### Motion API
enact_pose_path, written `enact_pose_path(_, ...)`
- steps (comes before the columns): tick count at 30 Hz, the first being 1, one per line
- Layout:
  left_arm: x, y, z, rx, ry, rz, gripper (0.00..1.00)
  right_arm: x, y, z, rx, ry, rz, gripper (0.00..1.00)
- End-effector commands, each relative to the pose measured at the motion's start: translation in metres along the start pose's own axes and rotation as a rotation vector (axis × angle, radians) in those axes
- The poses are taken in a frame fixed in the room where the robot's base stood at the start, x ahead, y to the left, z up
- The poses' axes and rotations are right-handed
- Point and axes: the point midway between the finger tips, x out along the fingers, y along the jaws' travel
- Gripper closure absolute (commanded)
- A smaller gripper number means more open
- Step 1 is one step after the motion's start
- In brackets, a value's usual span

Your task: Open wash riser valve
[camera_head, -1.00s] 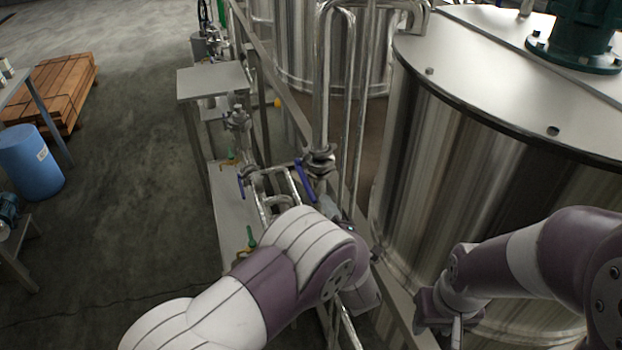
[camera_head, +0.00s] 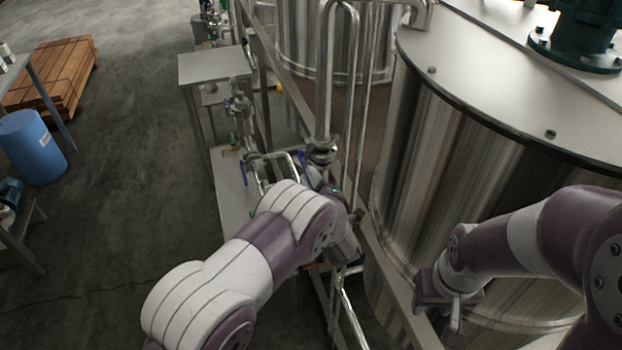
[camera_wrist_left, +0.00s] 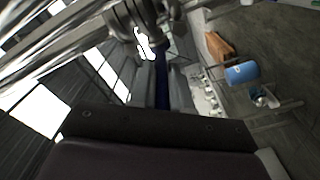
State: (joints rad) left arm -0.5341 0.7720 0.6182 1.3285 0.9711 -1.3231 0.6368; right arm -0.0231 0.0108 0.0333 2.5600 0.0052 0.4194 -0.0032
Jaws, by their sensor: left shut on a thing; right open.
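The wash riser valve (camera_head: 322,154) sits on a vertical steel riser pipe, left of the large tank. Its blue lever (camera_head: 304,168) slants down from the valve body, and its lower end is hidden behind my left wrist. In the left wrist view the blue lever (camera_wrist_left: 161,84) runs down between the jaws of my left gripper (camera_wrist_left: 160,100). This gripper is shut on the lever; its fingertips are mostly hidden in the head view. My right gripper (camera_head: 447,308) is open and empty, in front of the large tank's lower wall.
The large steel tank (camera_head: 450,150) fills the right side. Another valve with a blue lever (camera_head: 244,172) stands left of the riser on nearby pipework. A small metal table (camera_head: 215,66) is beyond it.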

Motion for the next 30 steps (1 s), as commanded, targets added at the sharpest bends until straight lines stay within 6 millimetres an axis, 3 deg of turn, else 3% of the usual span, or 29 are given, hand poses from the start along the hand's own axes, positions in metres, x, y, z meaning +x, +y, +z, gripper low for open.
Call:
enact_pose_path(11, 0.0, 0.013, -0.008, 0.0, -0.069, -0.097, 1.0, -0.017, 0.0, -0.002, 0.0, 0.0, 0.0, 0.57)
enact_pose_path(30, 0.013, 0.045, -0.029, 0.002, -0.305, -0.453, 1.0, -0.095, 0.0, -0.011, 0.0, 0.0, 0.0, 0.57)
